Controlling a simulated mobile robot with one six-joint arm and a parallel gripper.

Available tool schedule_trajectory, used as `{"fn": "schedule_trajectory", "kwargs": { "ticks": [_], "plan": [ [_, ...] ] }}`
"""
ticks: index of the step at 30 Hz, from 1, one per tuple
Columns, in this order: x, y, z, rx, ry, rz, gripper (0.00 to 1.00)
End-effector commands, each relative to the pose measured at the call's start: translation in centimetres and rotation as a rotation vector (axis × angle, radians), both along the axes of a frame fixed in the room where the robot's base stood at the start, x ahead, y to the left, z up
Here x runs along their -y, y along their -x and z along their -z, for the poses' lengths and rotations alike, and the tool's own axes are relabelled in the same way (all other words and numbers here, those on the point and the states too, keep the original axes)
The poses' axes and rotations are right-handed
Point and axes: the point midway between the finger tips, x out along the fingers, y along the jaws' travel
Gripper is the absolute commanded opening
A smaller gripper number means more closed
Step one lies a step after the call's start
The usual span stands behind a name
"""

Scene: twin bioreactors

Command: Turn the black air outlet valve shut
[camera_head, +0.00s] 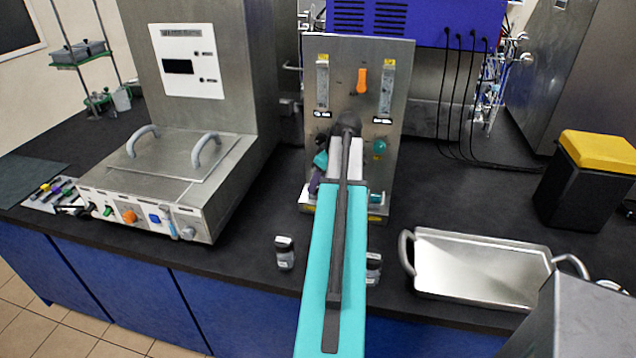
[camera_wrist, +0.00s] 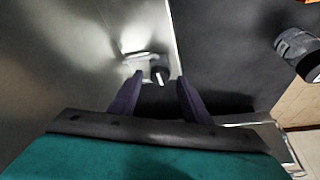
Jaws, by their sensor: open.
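In the wrist view, a small black knob (camera_wrist: 160,71) sits on a pale metal stub coming off the steel panel. It looks like the black air outlet valve. My gripper (camera_wrist: 160,80) is open, its two purple fingers pointing at the knob, with the knob just beyond and between the fingertips. I cannot tell whether the fingers touch it. In the head view, the steel panel (camera_head: 348,58) stands upright behind my teal arm. My arm covers the panel's lower middle, so the valve is hidden there. A purple finger (camera_head: 315,182) shows low at the panel's left.
The panel also carries an orange knob (camera_head: 361,80) and a green valve (camera_head: 379,148). Small dark jars (camera_head: 284,253) stand near the counter's front edge. A steel tray (camera_head: 478,268) lies at right, a steel unit (camera_head: 150,190) at left.

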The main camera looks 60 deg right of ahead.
Motion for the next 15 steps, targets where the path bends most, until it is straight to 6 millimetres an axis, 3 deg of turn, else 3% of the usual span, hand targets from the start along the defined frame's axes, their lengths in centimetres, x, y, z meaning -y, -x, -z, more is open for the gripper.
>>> {"fn": "schedule_trajectory", "kwargs": {
  "ticks": [15],
  "plan": [
    [0.06,-0.37,1.08,0.000,0.000,0.001,0.43]
  ]
}}
